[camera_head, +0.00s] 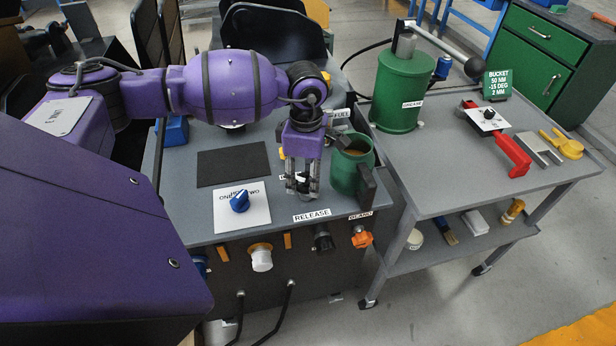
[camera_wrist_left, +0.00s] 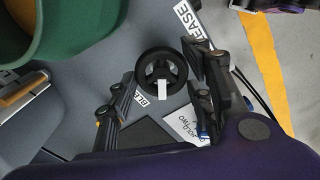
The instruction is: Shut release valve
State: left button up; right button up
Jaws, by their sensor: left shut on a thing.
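My left gripper (camera_head: 302,188) reaches down over the grey bench top, beside the white RELEASE label (camera_head: 312,215). In the left wrist view a black spoked handwheel (camera_wrist_left: 147,67) with a white mark lies between its fingers, and the gripper is shut on it. The RELEASE label (camera_wrist_left: 187,18) is near the handwheel there, and another label (camera_wrist_left: 140,97), partly hidden, reads BLE. In the head view the fingers mostly hide the handwheel. I cannot tell how far it is turned. My right gripper is not in view.
A green open pot (camera_head: 350,172) stands close to the right of the gripper. A blue knob on a white plate (camera_head: 225,212) is to the left. Black, orange (camera_head: 361,238) and white (camera_head: 261,259) fittings stick out in front. A grey cart (camera_head: 455,190) stands to the right.

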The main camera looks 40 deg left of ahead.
pick_arm(q)
jog(key=m+b, duration=0.2)
jog(key=m, duration=0.1)
jog(key=shift+a+f+m, duration=0.1)
jog(key=shift+f+m, duration=0.05)
jog(key=shift+m, duration=0.25)
jog(key=m+b, duration=0.1)
jog(key=m, duration=0.1)
jog(key=shift+w+m, duration=0.1)
jog(key=shift+m, duration=0.2)
jog(key=m+b, duration=0.1)
jog(key=m, duration=0.2)
jog(key=shift+b, duration=0.4)
jog(key=shift+m+b, duration=0.3)
jog(key=shift+m, duration=0.3)
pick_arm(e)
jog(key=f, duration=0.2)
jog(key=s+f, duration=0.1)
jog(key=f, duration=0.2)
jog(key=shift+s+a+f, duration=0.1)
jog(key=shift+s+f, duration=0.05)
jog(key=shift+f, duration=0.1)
pick_arm(q)
jog(key=shift+r, duration=0.2)
jog(key=shift+d, duration=0.2)
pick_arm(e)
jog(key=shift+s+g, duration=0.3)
